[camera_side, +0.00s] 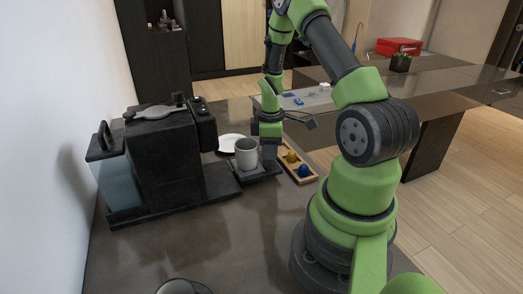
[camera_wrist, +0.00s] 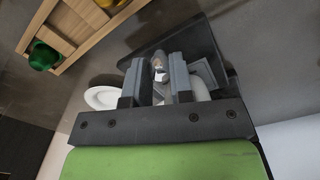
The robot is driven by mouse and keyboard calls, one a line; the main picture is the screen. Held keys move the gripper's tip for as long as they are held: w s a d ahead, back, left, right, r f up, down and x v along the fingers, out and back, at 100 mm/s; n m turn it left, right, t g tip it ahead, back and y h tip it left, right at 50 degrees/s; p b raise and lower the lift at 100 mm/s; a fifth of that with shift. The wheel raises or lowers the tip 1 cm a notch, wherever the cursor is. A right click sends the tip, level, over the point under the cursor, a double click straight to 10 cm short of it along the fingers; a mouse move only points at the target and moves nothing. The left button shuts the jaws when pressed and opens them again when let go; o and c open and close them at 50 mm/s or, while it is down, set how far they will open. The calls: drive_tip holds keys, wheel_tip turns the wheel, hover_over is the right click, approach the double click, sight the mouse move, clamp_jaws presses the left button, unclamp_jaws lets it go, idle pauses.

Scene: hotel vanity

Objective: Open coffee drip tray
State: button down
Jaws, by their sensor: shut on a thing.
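The black coffee machine (camera_side: 165,160) stands on the counter at left in the side view. Its dark drip tray (camera_side: 262,178) extends out to the right of the machine's body, with a white mug (camera_side: 246,153) upright on it. My gripper (camera_side: 269,156) points down at the tray's outer end, just right of the mug, and is shut on the drip tray.
A white saucer (camera_side: 231,143) lies behind the mug. A wooden tray (camera_side: 284,150) with coloured capsules sits close right of my gripper. A round item (camera_side: 183,287) is at the front edge of the view. The counter in front of the machine is clear.

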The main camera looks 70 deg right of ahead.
drive_tip(key=c, duration=1)
unclamp_jaws()
drive_tip(key=shift+r, duration=0.15)
wheel_tip(320, 180, up, 10)
drive_tip(key=shift+w+a, duration=0.1)
drive_tip(key=s+a+r+m+t, duration=0.1)
drive_tip(key=a+r+m+t, duration=0.4)
drive_tip(key=a+r, duration=1.05)
drive_tip(key=s+a+r+m+t+y, duration=0.1)
drive_tip(key=s+a+m+t+y, duration=0.1)
drive_tip(key=s+a, duration=0.4)
drive_tip(key=shift+s+a+m, duration=0.2)
drive_tip(key=shift+a+m, duration=0.5)
drive_tip(key=shift+a, duration=0.3)
